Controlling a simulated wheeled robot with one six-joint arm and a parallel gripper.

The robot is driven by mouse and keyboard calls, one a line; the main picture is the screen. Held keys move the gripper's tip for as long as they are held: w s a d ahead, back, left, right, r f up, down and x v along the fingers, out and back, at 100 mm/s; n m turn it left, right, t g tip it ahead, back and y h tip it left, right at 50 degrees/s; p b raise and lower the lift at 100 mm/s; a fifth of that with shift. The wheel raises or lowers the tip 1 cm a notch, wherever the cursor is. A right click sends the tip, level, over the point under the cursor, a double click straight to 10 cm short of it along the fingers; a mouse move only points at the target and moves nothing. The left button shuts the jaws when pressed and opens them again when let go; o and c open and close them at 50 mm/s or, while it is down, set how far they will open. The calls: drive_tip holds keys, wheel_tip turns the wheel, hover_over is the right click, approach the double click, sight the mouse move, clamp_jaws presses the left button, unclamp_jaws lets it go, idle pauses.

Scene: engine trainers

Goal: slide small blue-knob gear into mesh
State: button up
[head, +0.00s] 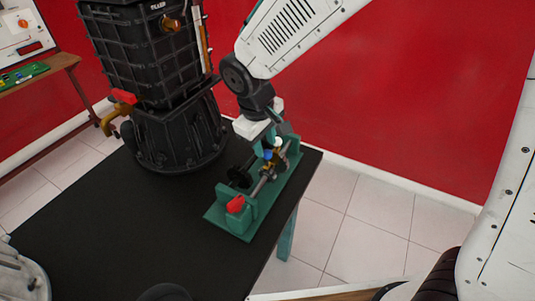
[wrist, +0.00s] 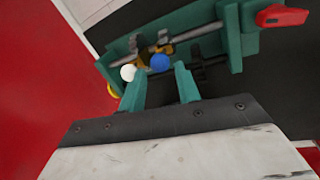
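The small gear's blue knob (wrist: 160,62) is in the wrist view, just beyond the gap between my fingertips; it also shows in the head view (head: 268,154). My gripper (wrist: 157,78) is open, with its two teal fingers apart and nothing between them. In the head view my gripper (head: 267,138) points down over the far part of the green gear trainer (head: 248,222). A white knob (wrist: 128,72) is left of the blue one, close to the left fingertip. The gear teeth are too small and partly hidden to tell whether they mesh.
The trainer has grey shafts, brass-coloured and dark gears, and a red handle (head: 236,204) at its near end. It stands near the right edge of the black table (head: 130,235). A large black engine (head: 180,135) stands behind to the left. The table's front left is clear.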

sight(267, 151)
drive_tip(key=f, duration=0.5)
drive_tip(key=shift+w+d, duration=0.35)
drive_tip(key=shift+d, duration=0.05)
